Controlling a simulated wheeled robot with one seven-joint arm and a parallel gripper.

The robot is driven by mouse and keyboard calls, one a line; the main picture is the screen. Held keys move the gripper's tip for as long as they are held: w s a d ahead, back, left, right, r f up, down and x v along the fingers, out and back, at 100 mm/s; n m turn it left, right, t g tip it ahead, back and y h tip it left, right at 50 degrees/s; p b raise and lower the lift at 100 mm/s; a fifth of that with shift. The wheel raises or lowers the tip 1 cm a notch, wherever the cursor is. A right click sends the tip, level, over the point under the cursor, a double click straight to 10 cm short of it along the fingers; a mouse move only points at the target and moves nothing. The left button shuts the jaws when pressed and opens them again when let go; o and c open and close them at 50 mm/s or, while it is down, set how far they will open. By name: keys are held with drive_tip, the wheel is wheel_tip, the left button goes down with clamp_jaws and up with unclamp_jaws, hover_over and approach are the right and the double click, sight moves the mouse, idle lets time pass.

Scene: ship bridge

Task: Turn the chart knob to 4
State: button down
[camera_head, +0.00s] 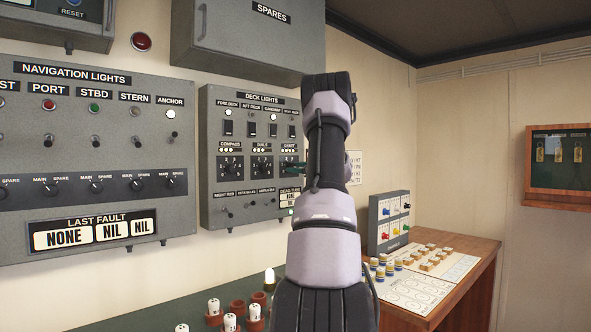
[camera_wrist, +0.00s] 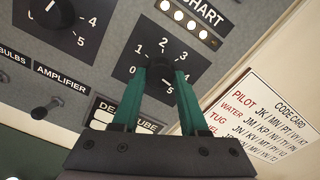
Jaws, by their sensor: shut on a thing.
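The chart knob (camera_wrist: 160,69) is a dark knob on a black dial plate numbered 0 to 5, under the CHART label. My gripper (camera_wrist: 160,76) has its two green fingers on either side of it, shut on it. The fingers cover part of the knob and dial, so I cannot tell which number it points to. In the head view the chart dial (camera_head: 283,161) is at the right of the deck lights panel, partly behind my arm.
A neighbouring knob (camera_wrist: 55,12) is at upper left in the wrist view. An amplifier switch (camera_wrist: 47,107) sits lower left, and a code card (camera_wrist: 262,115) is on the wall at right. A desk (camera_head: 470,270) with small items stands at right in the head view.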

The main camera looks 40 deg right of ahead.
drive_tip(key=shift+n, duration=2.1)
drive_tip(key=shift+c, duration=2.2)
unclamp_jaws()
drive_tip(key=s, duration=1.1)
drive_tip(key=shift+d, duration=0.45)
drive_tip(key=shift+w, duration=0.1)
